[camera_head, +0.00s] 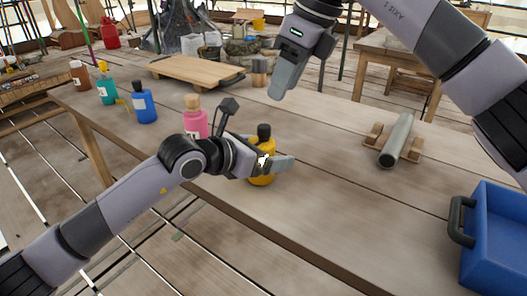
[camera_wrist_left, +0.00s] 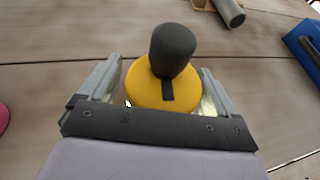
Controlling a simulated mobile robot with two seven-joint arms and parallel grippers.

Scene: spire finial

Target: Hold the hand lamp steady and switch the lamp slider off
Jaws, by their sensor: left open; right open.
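A grey cylinder (camera_head: 396,141), which looks like the hand lamp, lies on a wooden cradle at the right of the table. Its end also shows at the top of the left wrist view (camera_wrist_left: 229,12). No slider can be made out on it, nor whether it is lit. My left gripper (camera_head: 276,164) is open around a yellow bottle (camera_head: 263,177) with a black cap. In the left wrist view the yellow bottle (camera_wrist_left: 150,91) stands between the two fingers, with a dark strip beside its cap. My right gripper (camera_head: 279,88) is open and empty above the table, left of the cylinder.
Pink (camera_head: 195,124), blue (camera_head: 144,108) and teal (camera_head: 106,90) bottles stand along the table's left side. A wooden board (camera_head: 196,71) lies at the back. A blue crate (camera_head: 497,225) is at the right. The table between the yellow bottle and the cradle is clear.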

